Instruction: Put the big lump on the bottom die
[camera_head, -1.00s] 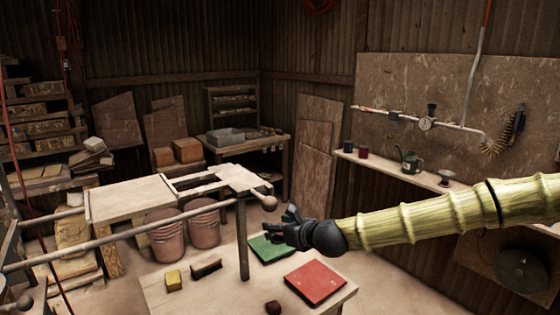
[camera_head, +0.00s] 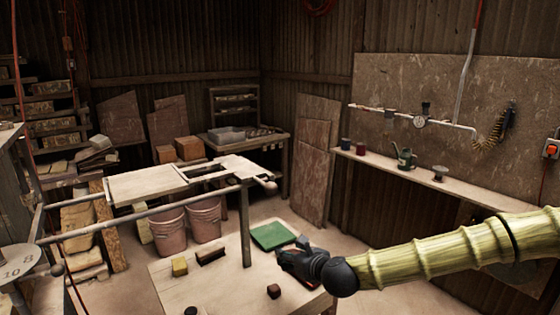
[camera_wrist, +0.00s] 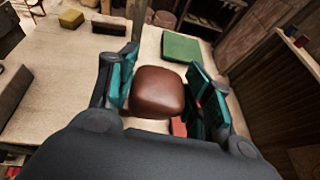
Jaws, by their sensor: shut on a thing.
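In the wrist view a rounded, smooth brown lump (camera_wrist: 158,92) sits between the two fingers of my gripper (camera_wrist: 162,88), which is shut on it. The held lump cannot be made out there. I cannot tell which part is the bottom die.
A wooden sliding frame on rails (camera_head: 150,186) stands behind the table, with a dark post (camera_head: 245,225). A green mat (camera_head: 273,236), a yellow block (camera_head: 180,266) and a brush (camera_head: 211,255) lie on the table. A numbered disc (camera_head: 18,262) shows at the left edge.

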